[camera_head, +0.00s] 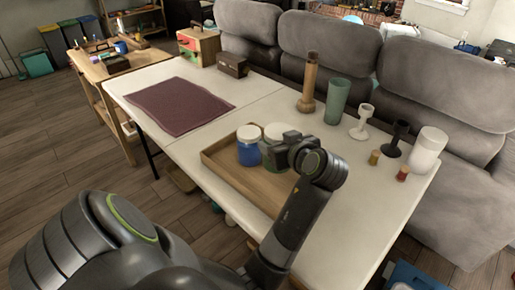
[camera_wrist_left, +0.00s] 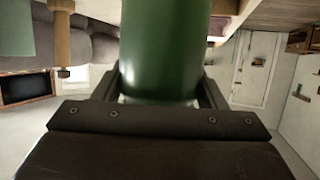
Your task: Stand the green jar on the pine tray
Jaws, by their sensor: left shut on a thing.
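My left gripper (camera_head: 284,151) is shut on the green jar (camera_head: 267,158), which has a white lid and looks upright. In the left wrist view the jar's green body (camera_wrist_left: 165,50) fills the space between the fingers. In the head view the gripper and wrist hide much of the jar. The pine tray (camera_head: 229,182) is on the white table, and the jar appears over its back right part. I cannot tell whether the jar's base touches the tray. My right gripper is not in view.
A blue jar (camera_head: 248,153) with a white lid stands on the tray, close left of the green jar. Behind are a wooden pepper mill (camera_head: 309,84), a green tumbler (camera_head: 337,101), goblets and a white canister (camera_head: 427,150). A dark purple cloth (camera_head: 181,105) lies at left.

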